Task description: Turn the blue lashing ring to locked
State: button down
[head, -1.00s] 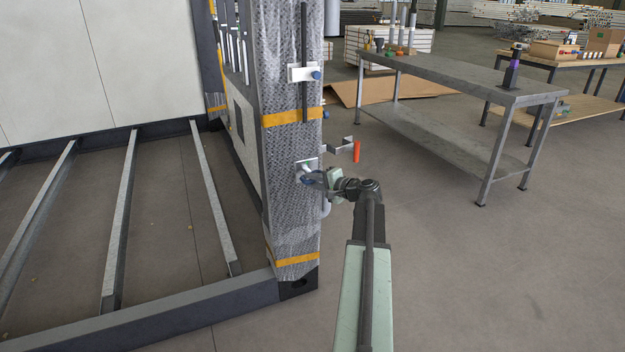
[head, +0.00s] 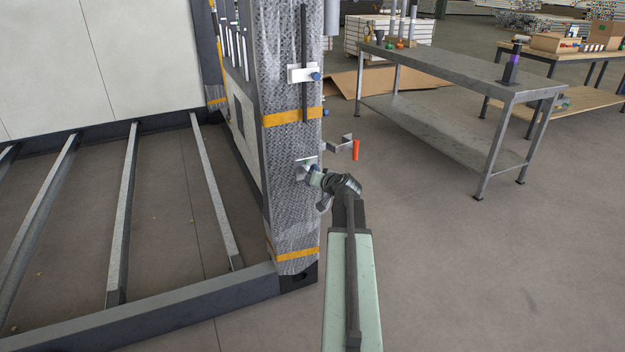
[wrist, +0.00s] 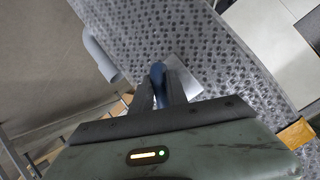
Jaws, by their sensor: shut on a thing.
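The blue lashing ring (wrist: 157,72) is on a pale mounting plate (wrist: 185,78) on the patterned metal post (head: 285,215). In the wrist view my gripper (wrist: 160,88) has its two dark fingers closed on either side of the ring. In the head view my gripper (head: 312,177) is at the plate on the lower part of the post, and it mostly hides the ring. How far the ring is turned cannot be told from these frames.
An orange-red handle (head: 356,150) on a bracket sticks out right of the post, just above my arm. A second plate with a blue knob (head: 315,76) sits higher up. A grey workbench (head: 455,75) stands at the right.

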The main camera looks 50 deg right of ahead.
jog(key=shift+w+d+n+g+h+b, duration=0.15)
jog(key=shift+n+g+h+b, duration=0.2)
jog(key=shift+n+h, duration=0.8)
jog(key=shift+d+n+h, duration=0.1)
jog(key=shift+n+h, duration=0.25)
jog(key=shift+n, duration=0.2)
jog(key=shift+r, duration=0.1)
jog(key=c, duration=1.4)
grip_release()
jog(key=shift+o, duration=0.2)
jog(key=shift+s, duration=0.2)
jog(key=p+v, duration=0.2)
jog(key=v, duration=0.5)
jog(key=shift+a+p, duration=0.3)
jog(key=shift+s+r, duration=0.1)
jog(key=shift+s, duration=0.05)
